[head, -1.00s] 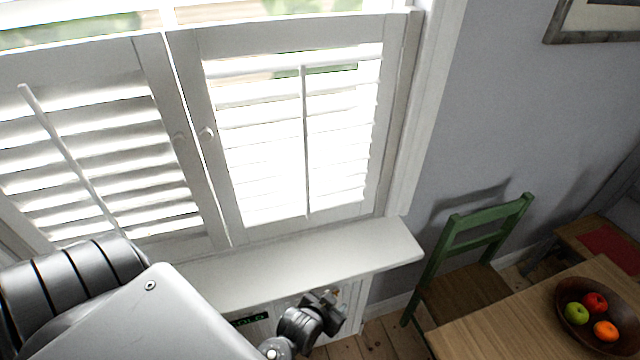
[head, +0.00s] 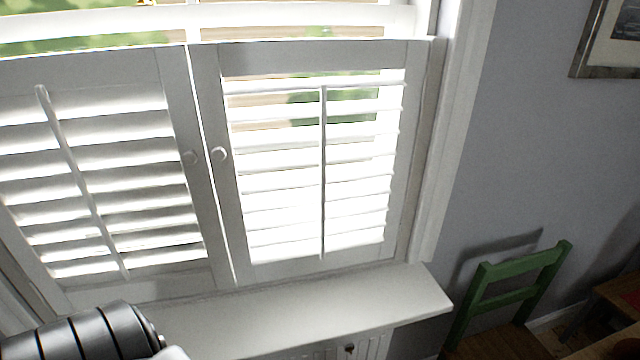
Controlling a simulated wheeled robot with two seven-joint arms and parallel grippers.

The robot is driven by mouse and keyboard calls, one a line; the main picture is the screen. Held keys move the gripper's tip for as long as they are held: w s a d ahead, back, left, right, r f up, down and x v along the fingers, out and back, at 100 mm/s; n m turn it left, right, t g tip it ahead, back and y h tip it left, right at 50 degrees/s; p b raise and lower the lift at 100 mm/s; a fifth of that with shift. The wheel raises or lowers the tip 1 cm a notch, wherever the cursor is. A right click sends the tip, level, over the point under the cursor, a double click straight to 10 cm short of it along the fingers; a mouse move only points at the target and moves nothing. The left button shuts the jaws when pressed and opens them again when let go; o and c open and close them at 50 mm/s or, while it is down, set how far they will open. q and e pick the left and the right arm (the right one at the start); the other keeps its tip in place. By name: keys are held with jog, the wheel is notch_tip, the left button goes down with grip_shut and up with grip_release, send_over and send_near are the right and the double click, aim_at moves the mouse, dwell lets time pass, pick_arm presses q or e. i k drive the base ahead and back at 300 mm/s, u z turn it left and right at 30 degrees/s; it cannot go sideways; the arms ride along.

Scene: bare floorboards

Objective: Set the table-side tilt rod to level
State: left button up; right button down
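Two white louvred shutter panels stand side by side in the window, each with a vertical tilt rod. The table-side tilt rod (head: 323,175) is on the right panel (head: 233,225), nearer the table and green chair. Its slats (head: 275,183) show bright gaps with greenery and brown visible through the upper ones. The other tilt rod (head: 80,180) is on the left panel (head: 178,120), whose slats look more closed and grey. Neither gripper is in view. A dark ribbed part of my arm shows at the lower left, apart from both rods in the picture.
A white sill (head: 400,295) juts out below the shutters, above a white radiator (head: 365,348). A green chair (head: 520,290) stands right of the sill. A framed picture (head: 610,40) hangs on the grey wall.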

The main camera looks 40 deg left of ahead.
aim_at(283, 228)
jog(key=u, duration=1.25)
jog(key=k, duration=0.7)
jog(key=z, duration=1.3)
